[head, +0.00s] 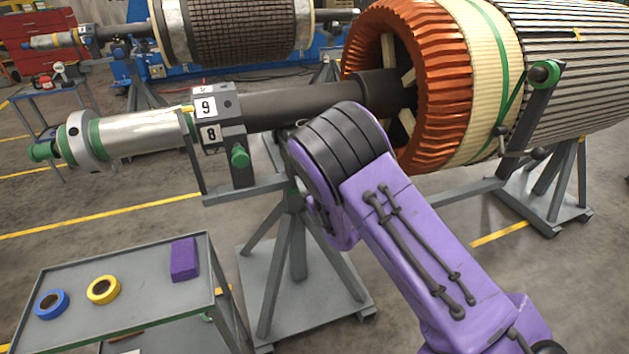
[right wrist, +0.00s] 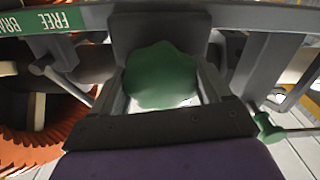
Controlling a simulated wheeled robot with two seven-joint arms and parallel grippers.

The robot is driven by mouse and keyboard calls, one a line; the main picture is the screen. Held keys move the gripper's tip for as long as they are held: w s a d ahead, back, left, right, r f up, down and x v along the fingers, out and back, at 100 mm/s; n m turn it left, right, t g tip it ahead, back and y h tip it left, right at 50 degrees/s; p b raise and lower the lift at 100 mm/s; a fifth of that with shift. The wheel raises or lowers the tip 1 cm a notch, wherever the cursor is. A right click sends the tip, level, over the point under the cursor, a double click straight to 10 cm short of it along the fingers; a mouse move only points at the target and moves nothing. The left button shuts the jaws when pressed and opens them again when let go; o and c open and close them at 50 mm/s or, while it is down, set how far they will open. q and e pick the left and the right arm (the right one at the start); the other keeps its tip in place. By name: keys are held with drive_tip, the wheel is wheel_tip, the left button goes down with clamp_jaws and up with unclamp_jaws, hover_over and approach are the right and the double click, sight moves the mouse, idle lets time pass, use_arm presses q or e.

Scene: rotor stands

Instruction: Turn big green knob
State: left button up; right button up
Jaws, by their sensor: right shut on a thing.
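The big green knob (right wrist: 163,75) shows in the middle of the right wrist view, with a lobed edge. My right gripper (right wrist: 162,92) is shut on it, with a finger at each side of the knob. In the head view my purple right arm reaches in from the lower right, and its wrist stands in front of the rotor stand (head: 293,235). There the right gripper and the big knob are hidden behind the arm. My left gripper is not in view.
A smaller green knob (right wrist: 268,128) is at the right. The orange-wound rotor (head: 440,95) lies behind my arm. A grey cart (head: 130,318) carries tape rolls and a purple block.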

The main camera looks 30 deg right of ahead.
drive_tip(key=shift+w+r, duration=0.15)
drive_tip(key=shift+r, duration=0.15)
drive_tip(key=o, duration=1)
drive_tip(key=shift+f, duration=0.1)
drive_tip(key=shift+s+a+f, duration=0.15)
drive_tip(key=shift+s, duration=0.3)
drive_tip(key=b+v, duration=0.2)
drive_tip(key=v, duration=0.8)
drive_tip(key=shift+w, duration=0.1)
